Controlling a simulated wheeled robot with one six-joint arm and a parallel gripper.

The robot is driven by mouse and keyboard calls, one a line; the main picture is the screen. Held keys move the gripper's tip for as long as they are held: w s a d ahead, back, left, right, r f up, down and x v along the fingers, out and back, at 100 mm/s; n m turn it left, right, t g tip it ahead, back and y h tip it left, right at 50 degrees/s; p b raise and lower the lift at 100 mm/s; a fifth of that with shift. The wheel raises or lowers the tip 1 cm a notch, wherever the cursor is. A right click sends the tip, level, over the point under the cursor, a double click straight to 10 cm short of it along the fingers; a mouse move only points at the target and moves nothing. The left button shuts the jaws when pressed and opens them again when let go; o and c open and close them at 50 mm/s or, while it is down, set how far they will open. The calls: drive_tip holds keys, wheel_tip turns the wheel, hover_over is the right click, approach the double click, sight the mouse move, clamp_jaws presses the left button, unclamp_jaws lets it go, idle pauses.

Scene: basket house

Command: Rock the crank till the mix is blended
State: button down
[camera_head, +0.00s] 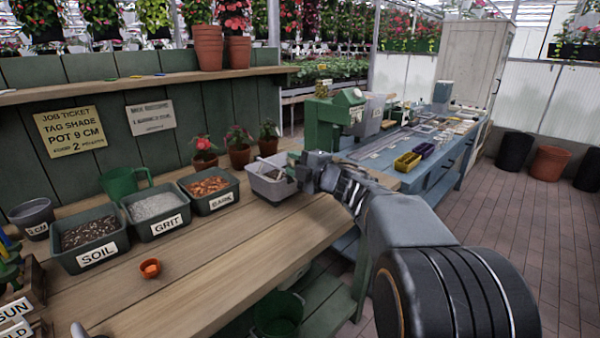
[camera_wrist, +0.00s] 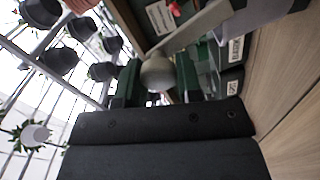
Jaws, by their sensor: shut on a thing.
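A light grey mixing box (camera_head: 264,184) stands on the wooden bench, at the right end of the row of tubs. My gripper (camera_head: 298,176) is at its right side, with my arm reaching in from the lower right. In the wrist view a round pale crank knob (camera_wrist: 157,74) sits between the fingers of my gripper (camera_wrist: 158,88), which is shut on it. A grey bar (camera_wrist: 195,25) runs up and right from near the knob. The mix inside the box is mostly hidden, so its blend cannot be told.
Tubs of soil (camera_head: 88,242), grit (camera_head: 155,215) and bark (camera_head: 208,190) stand left of the box. Potted red flowers (camera_head: 204,152) stand behind. The front of the bench (camera_head: 215,285) is mostly clear.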

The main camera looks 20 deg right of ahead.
drive_tip(key=shift+s+a+f+n+b, duration=0.2)
drive_tip(key=shift+a+f+n+b, duration=0.25)
drive_tip(key=shift+n+b, duration=0.65)
drive_tip(key=shift+s+a+f+n+b, duration=0.15)
drive_tip(key=shift+a+f+n+b, duration=0.3)
drive_tip(key=shift+n+b, duration=0.7)
drive_tip(key=shift+s+a+f+n+b, duration=0.25)
drive_tip(key=shift+f+n+b, duration=0.35)
drive_tip(key=shift+n+b, duration=0.5)
drive_tip(key=shift+r, duration=0.1)
drive_tip(key=c, duration=0.9)
unclamp_jaws()
drive_tip(key=shift+w+d, duration=0.1)
drive_tip(key=shift+o, duration=0.6)
drive_tip(key=shift+r, duration=0.1)
drive_tip(key=p+v, duration=0.1)
drive_tip(key=v, duration=1.2)
drive_tip(key=shift+s+p, duration=0.3)
drive_tip(key=shift+s, duration=0.1)
